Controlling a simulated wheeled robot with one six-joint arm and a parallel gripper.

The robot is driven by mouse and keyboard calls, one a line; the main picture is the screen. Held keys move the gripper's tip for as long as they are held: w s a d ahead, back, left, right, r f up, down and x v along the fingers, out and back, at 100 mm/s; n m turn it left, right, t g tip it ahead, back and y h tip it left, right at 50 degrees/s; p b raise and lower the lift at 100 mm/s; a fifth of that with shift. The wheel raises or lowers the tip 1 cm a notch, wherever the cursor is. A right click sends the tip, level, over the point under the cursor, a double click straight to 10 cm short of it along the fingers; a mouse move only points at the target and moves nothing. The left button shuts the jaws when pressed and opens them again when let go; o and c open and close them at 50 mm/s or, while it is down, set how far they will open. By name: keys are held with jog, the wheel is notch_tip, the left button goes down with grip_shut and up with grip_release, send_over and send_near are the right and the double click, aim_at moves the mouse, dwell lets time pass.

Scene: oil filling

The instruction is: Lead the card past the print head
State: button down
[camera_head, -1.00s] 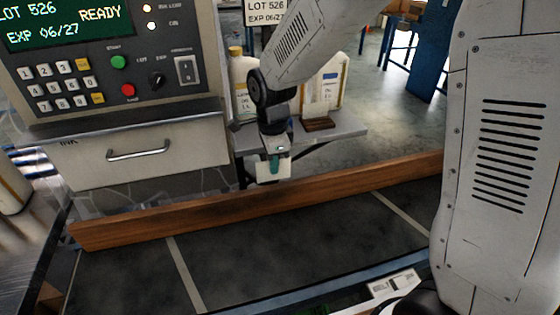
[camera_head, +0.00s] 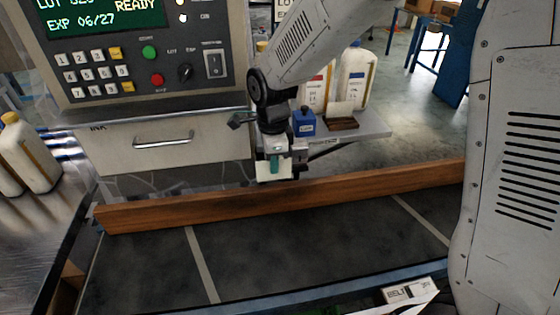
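A small white card (camera_head: 262,173) hangs upright at the end of my arm, near the middle of the head view. My gripper (camera_head: 275,164) is shut on it, with a teal finger pad across the card's front face. The card is just above or in front of the wooden rail (camera_head: 290,196); I cannot tell the exact gap. The coding machine (camera_head: 150,110) stands behind and to the left, its screen reading READY and EXP 06/27. A dark part (camera_head: 240,120) shows left of my wrist; I cannot tell whether it is the print head.
A dark conveyor belt (camera_head: 300,245) lies in front of the rail. A side table (camera_head: 368,126) behind holds white bottles (camera_head: 356,75), a blue container (camera_head: 304,123) and a brown block (camera_head: 342,123). A metal bench (camera_head: 60,200) with bottles is at left.

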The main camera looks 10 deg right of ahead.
jog(key=s+r, duration=0.6)
jog(key=s, duration=0.1)
dwell(0.7)
dwell(0.4)
